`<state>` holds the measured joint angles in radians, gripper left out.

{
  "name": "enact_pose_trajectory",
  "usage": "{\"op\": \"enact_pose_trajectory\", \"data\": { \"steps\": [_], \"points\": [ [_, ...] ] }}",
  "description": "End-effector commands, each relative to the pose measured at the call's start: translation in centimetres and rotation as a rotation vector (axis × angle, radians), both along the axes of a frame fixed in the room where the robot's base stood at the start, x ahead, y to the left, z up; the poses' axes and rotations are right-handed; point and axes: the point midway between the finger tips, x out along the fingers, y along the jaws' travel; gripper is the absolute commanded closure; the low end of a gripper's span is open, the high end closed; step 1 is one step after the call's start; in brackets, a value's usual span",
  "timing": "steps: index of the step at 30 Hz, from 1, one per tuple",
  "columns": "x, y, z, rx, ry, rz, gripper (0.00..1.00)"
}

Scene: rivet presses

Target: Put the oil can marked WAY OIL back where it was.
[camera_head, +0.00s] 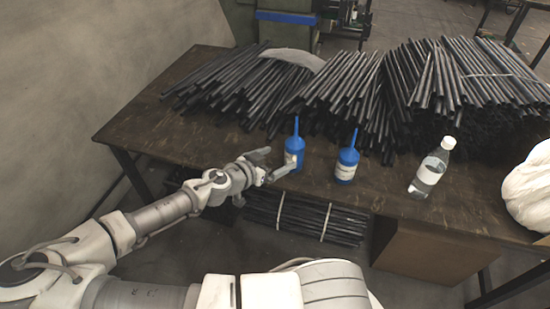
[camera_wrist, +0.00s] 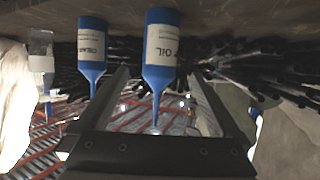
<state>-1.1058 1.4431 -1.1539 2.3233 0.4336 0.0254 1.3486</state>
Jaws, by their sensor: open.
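A blue oil can (camera_head: 292,152) with a white label and thin spout stands upright on the brown table. In the wrist view, which is upside down, this can (camera_wrist: 161,50) shows "OIL" on its label; the word before it is not clear. My gripper (camera_head: 277,161) is open and empty, with its fingers pointed at this can. In the wrist view the can appears between the two fingers (camera_wrist: 157,82); I cannot tell whether they touch it. A second blue can (camera_head: 347,160) stands to its right; its label in the wrist view (camera_wrist: 92,45) has different, small lettering.
Bundles of black rods (camera_head: 345,90) cover the back of the table (camera_head: 150,125). A clear bottle (camera_head: 432,168) and a white bag (camera_head: 530,185) stand to the right. More rods (camera_head: 307,218) lie below the table. The front left tabletop is bare.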

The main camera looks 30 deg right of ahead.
Motion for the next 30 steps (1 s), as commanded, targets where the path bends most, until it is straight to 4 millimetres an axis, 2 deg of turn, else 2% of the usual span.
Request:
{"op": "enact_pose_trajectory", "data": {
  "steps": [5,10,15,18,23,26,30],
  "points": [
    [-1.0,0.4,-0.7,0.042,0.035,-0.024,0.0],
    [-3.8,1.5,-3.4,0.196,0.167,-0.084,0.0],
    [-6.3,4.4,-5.5,0.397,0.32,-0.099,0.0],
    [-7.3,6.5,-5.9,0.514,0.397,-0.079,0.0],
    [-8.1,10.1,-5.2,0.688,0.494,-0.002,0.0],
    [-8.3,12.2,-4.1,0.784,0.538,0.071,0.0],
    [-8.3,14.8,-1.5,0.896,0.58,0.198,0.0]
  ]
}}
